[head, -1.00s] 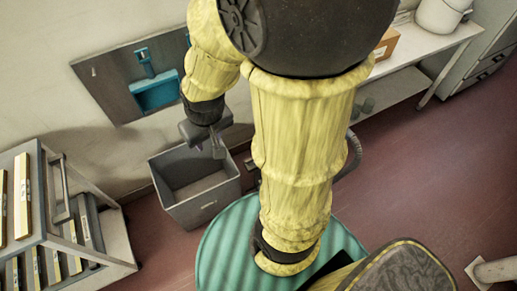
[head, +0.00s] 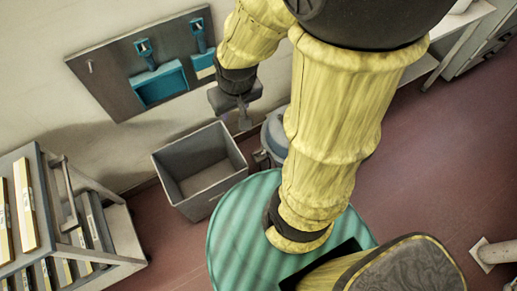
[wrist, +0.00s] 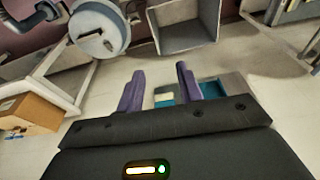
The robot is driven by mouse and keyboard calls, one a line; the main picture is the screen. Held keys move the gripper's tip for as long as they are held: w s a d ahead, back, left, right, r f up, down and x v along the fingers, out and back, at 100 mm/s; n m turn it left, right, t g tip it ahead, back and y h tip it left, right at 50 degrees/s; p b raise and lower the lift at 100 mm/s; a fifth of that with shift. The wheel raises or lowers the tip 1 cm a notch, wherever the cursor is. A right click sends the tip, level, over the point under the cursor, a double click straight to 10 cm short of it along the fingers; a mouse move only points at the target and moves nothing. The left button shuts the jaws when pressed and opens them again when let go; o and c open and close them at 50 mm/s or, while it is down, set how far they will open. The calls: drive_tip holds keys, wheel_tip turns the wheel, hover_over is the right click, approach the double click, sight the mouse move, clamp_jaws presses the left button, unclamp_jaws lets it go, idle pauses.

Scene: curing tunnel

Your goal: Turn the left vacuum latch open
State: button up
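A grey round vacuum canister (head: 276,132) stands on the floor right of the grey bin, partly hidden behind my arm in the head view. A round grey lid-like top (wrist: 101,29), which looks like the vacuum's, shows at upper left in the wrist view. I cannot make out the left latch clearly in either view. My gripper (head: 243,116) is in the air near the vacuum, apart from it in the picture. In the wrist view its two purple fingers (wrist: 160,82) stand well apart with nothing between them.
An open grey bin (head: 214,191) stands left of the vacuum. A wall board (head: 103,83) holds teal dustpans (head: 160,84). A rack (head: 36,160) with yellow-edged strips is at left. A cardboard box (wrist: 30,112) shows in the wrist view. Red floor at right is open.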

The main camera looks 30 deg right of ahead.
drive_tip(key=w+d+f+n+g+b, duration=0.1)
drive_tip(key=w+d+f+n+b, duration=0.3)
drive_tip(key=f+b, duration=0.65)
drive_tip(key=w+d+f+n+b, duration=0.1)
drive_tip(key=w+f+n+b, duration=0.3)
drive_tip(key=f+b, duration=0.6)
drive_tip(key=n+g+b, duration=0.2)
drive_tip(key=n+b, duration=0.8)
drive_tip(key=b, duration=1.1)
hover_over(258, 151)
wheel_tip(258, 151, down, 17)
drive_tip(key=shift+w+d+r, duration=0.1)
drive_tip(key=shift+r, duration=0.05)
wheel_tip(258, 151, down, 18)
drive_tip(key=b, duration=0.8)
drive_tip(key=shift+r, duration=0.25)
drive_tip(key=shift+c, duration=0.3)
clamp_jaws()
